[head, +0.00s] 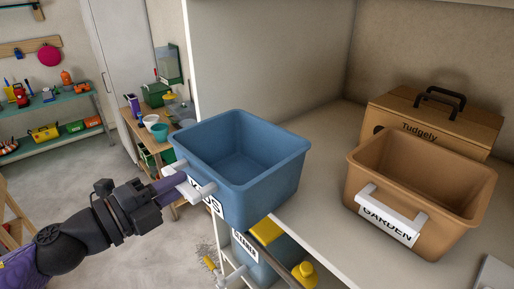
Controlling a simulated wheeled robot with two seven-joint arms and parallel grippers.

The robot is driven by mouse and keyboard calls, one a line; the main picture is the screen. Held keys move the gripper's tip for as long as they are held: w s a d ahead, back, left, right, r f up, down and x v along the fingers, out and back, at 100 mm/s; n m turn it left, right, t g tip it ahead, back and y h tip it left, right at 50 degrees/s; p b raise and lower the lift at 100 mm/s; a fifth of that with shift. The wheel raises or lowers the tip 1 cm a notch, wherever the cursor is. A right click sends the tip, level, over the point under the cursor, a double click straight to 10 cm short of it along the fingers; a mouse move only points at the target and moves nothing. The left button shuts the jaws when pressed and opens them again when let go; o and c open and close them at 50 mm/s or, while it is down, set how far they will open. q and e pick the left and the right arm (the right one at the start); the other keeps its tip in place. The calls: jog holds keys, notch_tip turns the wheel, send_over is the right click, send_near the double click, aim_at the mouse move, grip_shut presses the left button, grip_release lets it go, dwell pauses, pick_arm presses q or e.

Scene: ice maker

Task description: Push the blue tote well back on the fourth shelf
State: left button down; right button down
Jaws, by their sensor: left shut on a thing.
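The blue tote (252,183) is an empty open box with a white handle and a partly hidden label on its front. It is at the left end of the shelf (328,212), and its front part sticks out past the shelf's edge. My left gripper (184,180) is at the tote's white handle and shut on it. The arm comes in from the lower left. The tote's underside is hidden, so I cannot tell whether it rests flat on the shelf. My right gripper is not in view.
A tan tote (413,190) labelled GARDEN stands to the right on the same shelf, before a brown Tudgely case (436,119). A pale side panel (268,65) rises behind the blue tote. Bare shelf lies between the totes. Yellow-lidded items (266,231) sit below.

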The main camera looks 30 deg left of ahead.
pick_arm(q)
jog(key=shift+v, duration=2.5)
